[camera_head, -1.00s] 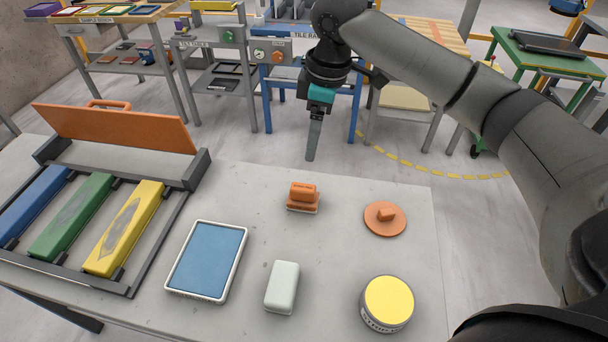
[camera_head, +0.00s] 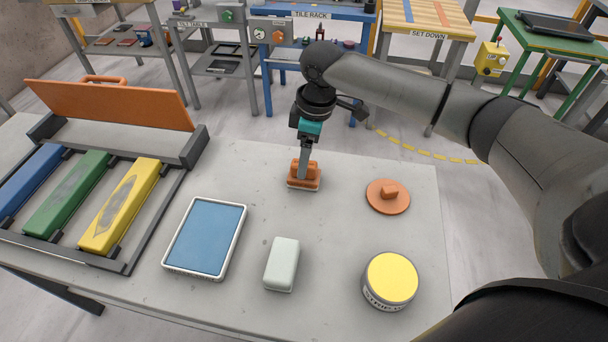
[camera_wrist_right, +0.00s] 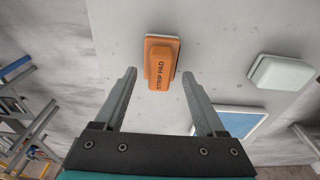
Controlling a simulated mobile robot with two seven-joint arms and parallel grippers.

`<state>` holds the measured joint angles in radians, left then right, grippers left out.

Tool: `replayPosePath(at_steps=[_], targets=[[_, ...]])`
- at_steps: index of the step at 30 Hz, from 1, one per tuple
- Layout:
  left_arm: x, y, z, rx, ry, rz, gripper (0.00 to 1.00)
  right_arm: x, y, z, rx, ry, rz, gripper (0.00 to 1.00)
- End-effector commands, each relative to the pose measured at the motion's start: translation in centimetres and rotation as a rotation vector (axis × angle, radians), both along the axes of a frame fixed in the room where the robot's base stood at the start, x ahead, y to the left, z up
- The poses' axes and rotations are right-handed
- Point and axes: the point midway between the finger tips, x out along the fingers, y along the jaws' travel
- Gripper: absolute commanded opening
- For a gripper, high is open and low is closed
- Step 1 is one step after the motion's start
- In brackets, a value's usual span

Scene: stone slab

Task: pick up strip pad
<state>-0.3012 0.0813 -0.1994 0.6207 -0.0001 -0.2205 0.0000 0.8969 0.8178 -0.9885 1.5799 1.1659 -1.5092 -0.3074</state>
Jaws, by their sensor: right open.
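The strip pad (camera_head: 297,181) is a small orange block with a raised handle on a pale base, lying on the stone slab (camera_head: 340,230) near its back edge. In the right wrist view the strip pad (camera_wrist_right: 161,62) shows its printed label, ahead of and roughly between the fingertips. My right gripper (camera_head: 304,176) is open and empty, pointing down over the pad; its fingers hide part of it in the head view. In the right wrist view the gripper (camera_wrist_right: 160,78) has a finger on each side, apart from the pad. My left gripper is not in view.
A round orange pad (camera_head: 388,196) lies to the right. A yellow-topped tin (camera_head: 391,278), a whitish block (camera_head: 282,264) and a blue tray (camera_head: 207,237) stand nearer. A rack (camera_head: 120,262) with blue, green and yellow bars is at left. Slab around the strip pad is clear.

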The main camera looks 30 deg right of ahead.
Motion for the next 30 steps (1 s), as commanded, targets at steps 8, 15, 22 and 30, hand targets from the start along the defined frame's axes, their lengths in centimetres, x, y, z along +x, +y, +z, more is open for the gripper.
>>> replayPosePath(at_steps=[8, 15, 22, 30], targets=[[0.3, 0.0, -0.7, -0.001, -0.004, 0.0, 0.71, 0.2, 0.3, -2.7, 0.0, 0.0, 0.001, 0.72], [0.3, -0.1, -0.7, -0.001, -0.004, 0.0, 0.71, 0.2, 0.3, -2.6, 0.0, 0.0, 0.001, 0.59], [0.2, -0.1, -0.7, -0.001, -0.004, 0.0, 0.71, 0.2, 0.3, -2.6, -0.001, -0.001, 0.001, 0.33], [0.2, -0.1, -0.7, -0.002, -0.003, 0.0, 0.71, 0.2, 0.3, -2.6, -0.001, -0.001, 0.001, 0.03]])
